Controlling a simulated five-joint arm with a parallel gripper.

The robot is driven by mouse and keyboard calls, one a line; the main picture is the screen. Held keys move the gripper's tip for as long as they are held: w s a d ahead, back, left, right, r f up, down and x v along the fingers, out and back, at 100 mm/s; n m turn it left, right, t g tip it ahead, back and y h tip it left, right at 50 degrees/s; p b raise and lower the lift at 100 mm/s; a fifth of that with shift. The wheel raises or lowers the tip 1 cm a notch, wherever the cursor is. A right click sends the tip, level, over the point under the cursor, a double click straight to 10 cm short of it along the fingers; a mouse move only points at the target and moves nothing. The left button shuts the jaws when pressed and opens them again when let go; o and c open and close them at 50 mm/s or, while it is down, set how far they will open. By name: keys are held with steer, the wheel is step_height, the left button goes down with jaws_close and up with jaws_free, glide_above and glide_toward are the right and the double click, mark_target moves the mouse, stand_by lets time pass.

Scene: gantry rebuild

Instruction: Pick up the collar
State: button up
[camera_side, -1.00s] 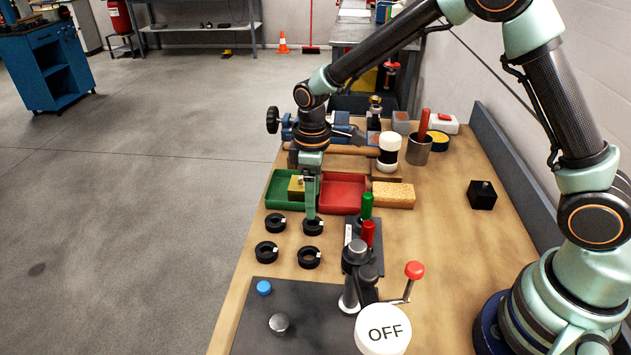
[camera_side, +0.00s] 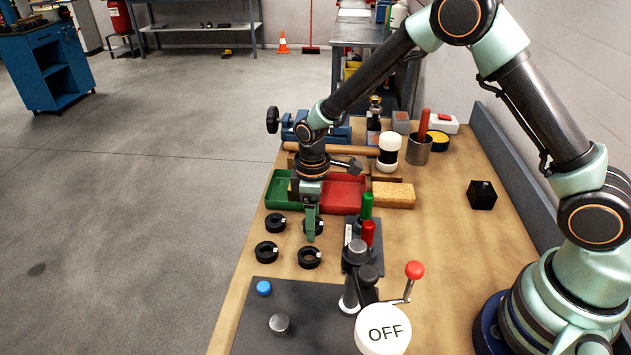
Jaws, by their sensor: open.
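Several black ring-shaped collars lie flat on the wooden bench: a back left collar (camera_side: 275,223), a front left collar (camera_side: 266,252), a front right collar (camera_side: 309,258) and a back right collar (camera_side: 321,227). Each of the more visible ones has a small pale mark. My gripper (camera_side: 310,239) points down in front of the back right collar in the picture and hides much of it. Its tips show just behind the front right collar. I cannot tell their height above the bench. The gripper is open, with no collar seen held.
Green and red handles (camera_side: 367,206) rise close to the right. A dark plate (camera_side: 257,317) with knobs and a red-knobbed lever (camera_side: 414,270) are in front.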

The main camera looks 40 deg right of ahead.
jaws_close()
step_height(320, 180, up, 8)
steer(key=shift+f, duration=0.2)
stand_by(0.6)
